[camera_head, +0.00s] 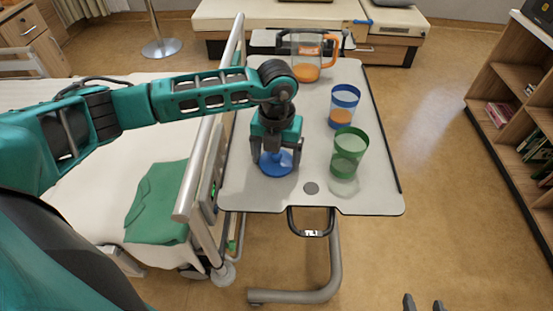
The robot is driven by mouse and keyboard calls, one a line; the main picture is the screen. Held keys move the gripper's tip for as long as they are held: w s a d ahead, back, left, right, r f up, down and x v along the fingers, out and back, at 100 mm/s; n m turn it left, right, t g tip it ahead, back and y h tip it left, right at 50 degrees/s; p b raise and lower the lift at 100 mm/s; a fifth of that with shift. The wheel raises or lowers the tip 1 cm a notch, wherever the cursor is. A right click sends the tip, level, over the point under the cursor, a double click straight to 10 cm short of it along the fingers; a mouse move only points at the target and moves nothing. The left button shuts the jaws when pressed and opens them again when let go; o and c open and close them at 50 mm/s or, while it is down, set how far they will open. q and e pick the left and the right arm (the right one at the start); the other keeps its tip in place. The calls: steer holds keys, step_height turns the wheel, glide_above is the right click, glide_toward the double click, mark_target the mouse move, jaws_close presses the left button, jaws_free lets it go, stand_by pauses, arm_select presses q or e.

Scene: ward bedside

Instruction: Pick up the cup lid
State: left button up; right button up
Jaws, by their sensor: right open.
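A blue cup (344,97) with orange drink and a green cup (349,146) stand uncovered to the right. My right gripper (424,304) is open and empty at the bottom edge, far from the table.
A glass jug (306,62) with orange handle and drink stands at the table's back. The bed rail (196,170) runs close along the table's left side. A bookshelf (510,90) stands at right. The table's front right corner is clear.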

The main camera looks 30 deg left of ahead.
arm_select(q)
steer(key=c, duration=0.4)
